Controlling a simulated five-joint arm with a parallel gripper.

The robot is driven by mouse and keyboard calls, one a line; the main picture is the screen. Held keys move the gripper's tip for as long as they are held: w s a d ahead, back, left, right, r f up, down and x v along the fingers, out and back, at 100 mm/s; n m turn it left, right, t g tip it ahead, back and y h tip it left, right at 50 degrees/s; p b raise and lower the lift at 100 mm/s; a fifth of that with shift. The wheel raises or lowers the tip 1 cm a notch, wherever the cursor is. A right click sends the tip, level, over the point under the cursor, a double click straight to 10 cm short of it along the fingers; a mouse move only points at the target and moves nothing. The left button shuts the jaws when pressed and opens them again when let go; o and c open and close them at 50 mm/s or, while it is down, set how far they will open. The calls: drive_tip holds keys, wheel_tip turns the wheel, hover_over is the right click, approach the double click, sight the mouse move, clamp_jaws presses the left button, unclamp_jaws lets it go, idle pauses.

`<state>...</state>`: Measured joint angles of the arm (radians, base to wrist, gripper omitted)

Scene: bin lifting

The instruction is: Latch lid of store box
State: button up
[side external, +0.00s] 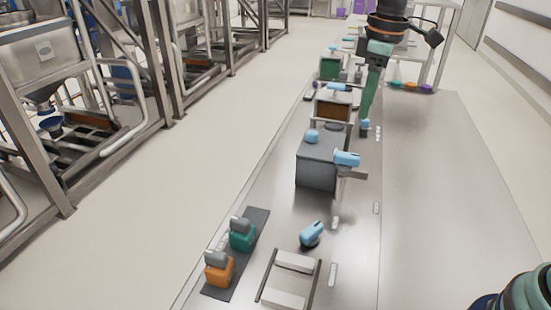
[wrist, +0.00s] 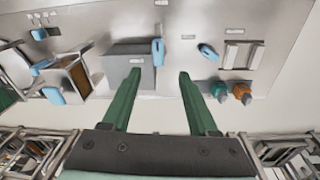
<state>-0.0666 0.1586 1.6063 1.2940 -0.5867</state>
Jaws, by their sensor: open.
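A dark grey box (side external: 316,175) stands on the bench with its flat top closed; I take it for the store box.
A brown-fronted box (side external: 333,110) and a green-fronted one (side external: 329,68) stand farther back. In front are a loose blue piece (side external: 312,233), a rack with white bars (side external: 290,280), and teal (side external: 243,236) and orange (side external: 219,270) items on a dark mat.

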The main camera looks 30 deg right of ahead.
sight(346, 154)
drive_tip(key=shift+n+g, duration=0.5)
drive_tip(key=shift+n, duration=0.3)
drive_tip(key=w+f, duration=0.1)
drive_tip(key=f, duration=0.8)
drive_tip(key=w+f, duration=0.1)
drive_tip(key=f, duration=0.3)
drive_tip(key=shift+w+a+f, duration=0.35)
drive_tip(key=shift+a+f, duration=0.05)
clamp_jaws()
